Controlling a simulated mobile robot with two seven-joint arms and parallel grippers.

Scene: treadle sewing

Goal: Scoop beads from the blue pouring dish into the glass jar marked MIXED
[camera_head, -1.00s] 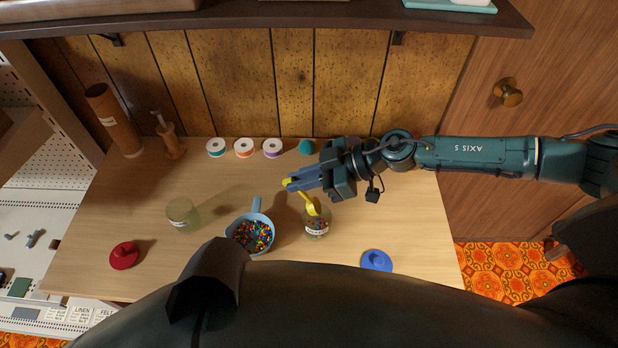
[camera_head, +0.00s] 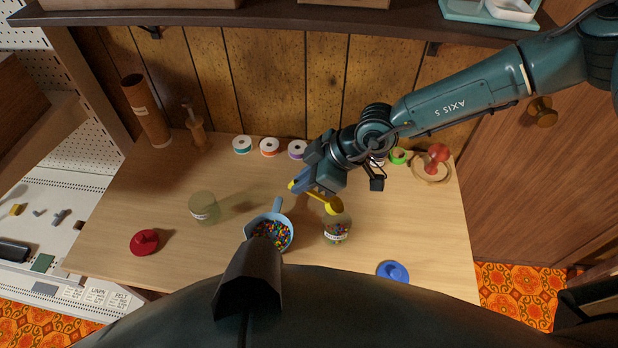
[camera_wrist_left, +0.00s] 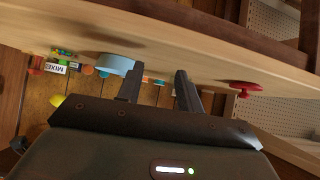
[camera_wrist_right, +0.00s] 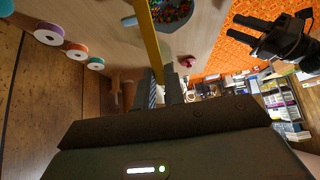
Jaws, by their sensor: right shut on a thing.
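My right gripper (camera_head: 304,187) is shut on the handle of a yellow scoop (camera_head: 333,205). The scoop's bowl is over the mouth of the glass jar marked MIXED (camera_head: 336,232); whether it holds beads I cannot tell. The jar is open, with mixed beads inside. The blue pouring dish (camera_head: 284,218) stands left of the jar and holds many coloured beads. In the right wrist view the scoop's yellow handle (camera_wrist_right: 148,35) runs up past the dish (camera_wrist_right: 190,13). My left gripper (camera_wrist_left: 158,80) is open and empty; the dish shows beyond it in the left wrist view (camera_wrist_left: 115,64).
A second glass jar (camera_head: 204,208) stands left of the dish. A red lid (camera_head: 145,242) lies at left and a blue lid (camera_head: 392,272) at front right. Thread spools (camera_head: 270,147) line the back. A red-knobbed object (camera_head: 437,157) sits at back right.

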